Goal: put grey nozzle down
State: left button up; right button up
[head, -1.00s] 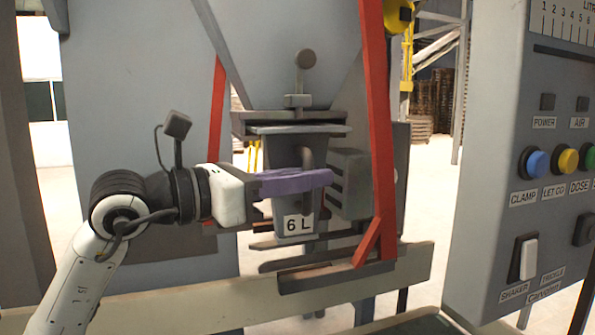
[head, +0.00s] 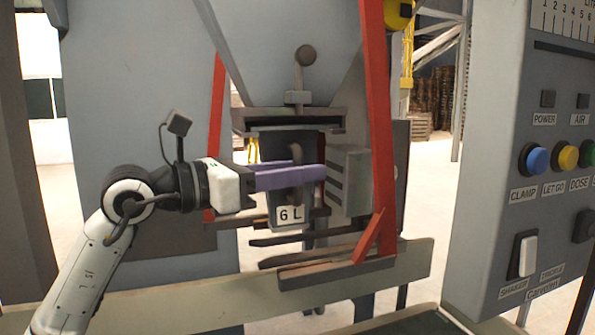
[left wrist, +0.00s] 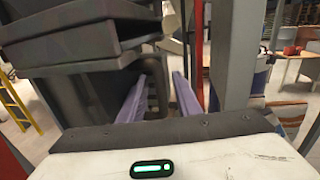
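Dark grey parts, apparently the nozzle (left wrist: 70,85), fill the left of that view. My right gripper is not in view.
A red bar (head: 377,110) slopes down just right of the nozzle. A grey ribbed block (head: 349,180) is close to the fingertips. Dark slats and a pale beam (head: 180,290) run below. The control panel (head: 500,120) stands at the right.

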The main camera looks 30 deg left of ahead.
pick_arm(q)
jog(key=shift+r, duration=0.1)
jog(key=b+v, duration=0.3)
jog(key=v, duration=0.9)
dwell(0.4)
